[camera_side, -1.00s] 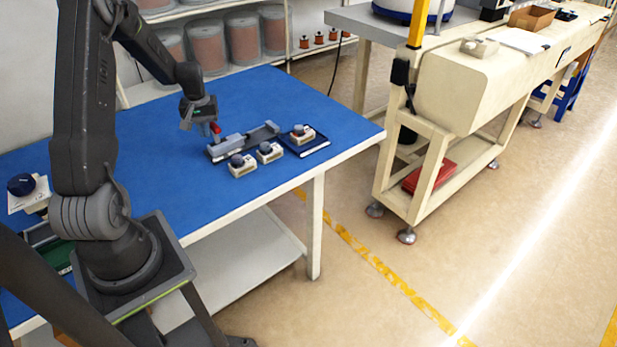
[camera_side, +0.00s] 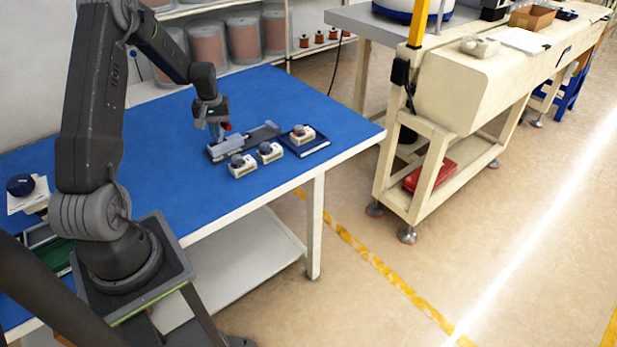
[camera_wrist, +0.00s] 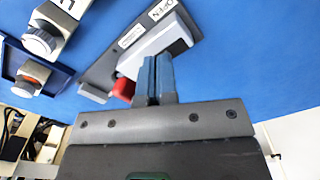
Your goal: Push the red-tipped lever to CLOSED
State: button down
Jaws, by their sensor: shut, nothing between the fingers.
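The lever's red tip (camera_side: 228,126) stands up from a grey fixture (camera_side: 262,133) on the blue table. My gripper (camera_side: 215,136) is shut and empty, pointing down just left of the red tip. In the wrist view the shut fingers (camera_wrist: 157,68) are beside the red tip (camera_wrist: 124,90), very close to it; I cannot tell whether they touch. The fixture's plate (camera_wrist: 100,73) shows the word OPEN near one end. A second label is too small to read. The fingers hide part of the fixture and lever.
Two small knob boxes (camera_side: 242,166) (camera_side: 269,152) stand in front of the fixture. Another knob box (camera_side: 302,134) sits on a dark blue tray (camera_side: 316,146) to the right. The table (camera_side: 290,95) is clear behind the fixture.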

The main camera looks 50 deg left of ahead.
jog(key=shift+s, duration=0.25)
notch_tip(320, 180, up, 8)
dwell(1.2)
jog(key=d+r+m+t+y, duration=0.1)
jog(key=d+r+m, duration=0.2)
jog(key=d+r, duration=0.55)
jog(key=d+r+m+t, duration=0.15)
jog(key=d+r, duration=0.35)
jog(key=d, duration=0.7)
jog(key=s+d+r+m+t+h, duration=0.1)
jog(key=s+d+r+m+t, duration=0.1)
jog(key=s+d+m, duration=0.5)
jog(key=s+d+t, duration=0.1)
jog(key=s+d, duration=0.4)
jog(key=d, duration=0.4)
jog(key=shift+s+d+r, duration=0.3)
jog(key=shift+d, duration=0.05)
jog(key=shift+m, duration=0.25)
